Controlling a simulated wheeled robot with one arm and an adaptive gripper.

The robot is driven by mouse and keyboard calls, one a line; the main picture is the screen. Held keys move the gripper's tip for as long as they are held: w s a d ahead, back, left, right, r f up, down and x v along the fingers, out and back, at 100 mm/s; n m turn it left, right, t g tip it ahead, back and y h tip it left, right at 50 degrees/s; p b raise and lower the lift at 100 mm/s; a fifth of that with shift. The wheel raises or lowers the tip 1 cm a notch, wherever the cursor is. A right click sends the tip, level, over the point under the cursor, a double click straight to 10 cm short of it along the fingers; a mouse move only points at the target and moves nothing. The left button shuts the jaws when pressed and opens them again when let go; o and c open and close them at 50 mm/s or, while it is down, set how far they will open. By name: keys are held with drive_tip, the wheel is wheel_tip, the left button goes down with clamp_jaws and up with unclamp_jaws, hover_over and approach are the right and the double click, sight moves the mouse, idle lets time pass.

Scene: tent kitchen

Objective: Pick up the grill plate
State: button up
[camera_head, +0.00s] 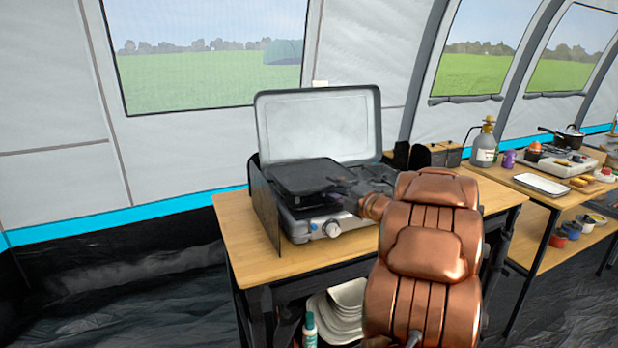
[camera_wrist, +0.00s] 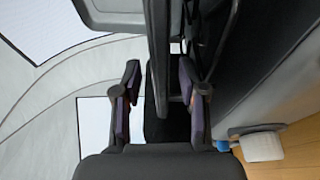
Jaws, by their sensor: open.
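The grill plate (camera_head: 303,177) is a dark flat slab on the camping stove (camera_head: 318,219), in front of its raised lid. My gripper (camera_head: 343,186) is at the plate's right edge in the head view. In the wrist view my gripper (camera_wrist: 163,106) is open. A dark, thin plate seen edge-on (camera_wrist: 158,50), which looks like the grill plate, lies between the two fingers with gaps on both sides. My arm hides part of the stove's right side.
The raised lid (camera_head: 318,125) stands behind the plate, and a dark side panel (camera_head: 265,207) is at its left. A grey gas bottle (camera_head: 484,147) and a white tray (camera_head: 541,184) stand to the right. The wooden table's front left (camera_head: 245,235) is bare.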

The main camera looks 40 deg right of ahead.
sight(319, 180)
drive_tip(key=shift+w, duration=0.55)
drive_tip(key=w, duration=0.3)
drive_tip(key=shift+w+a+p, duration=0.3)
drive_tip(key=shift+w+p, duration=0.05)
drive_tip(key=shift+w, duration=0.05)
drive_tip(key=shift+w+d+f, duration=0.1)
drive_tip(key=shift+w, duration=0.45)
clamp_jaws()
